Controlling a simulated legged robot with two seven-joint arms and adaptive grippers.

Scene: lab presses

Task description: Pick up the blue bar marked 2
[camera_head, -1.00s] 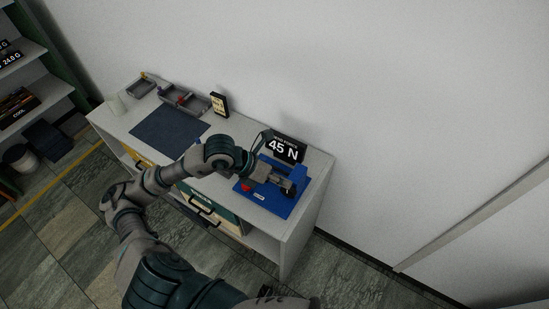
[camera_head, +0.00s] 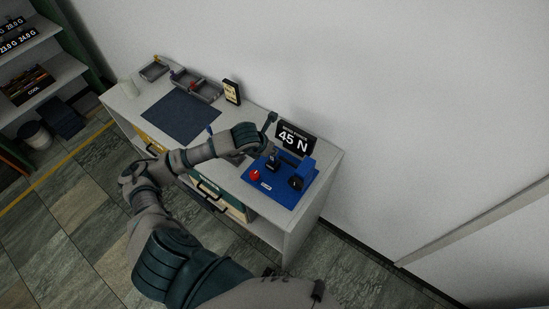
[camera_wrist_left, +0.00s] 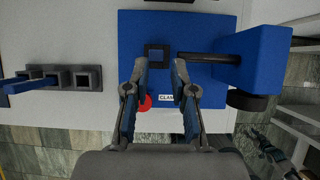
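A small blue upright piece (camera_head: 210,130) beside the dark mat in the head view is probably the same bar. No number on it can be read. My left gripper (camera_wrist_left: 160,66) is open and empty above the blue press (camera_wrist_left: 212,18), to the right of the rack. The press has a black square socket (camera_wrist_left: 157,55) just beyond the fingertips.
The press also has a blue tower (camera_wrist_left: 252,58) with a black rod and a red button (camera_head: 255,175). A "45 N" display (camera_head: 292,138) stands behind it. A dark mat (camera_head: 180,117) and grey trays (camera_head: 196,85) occupy the counter's left part. A wall is behind.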

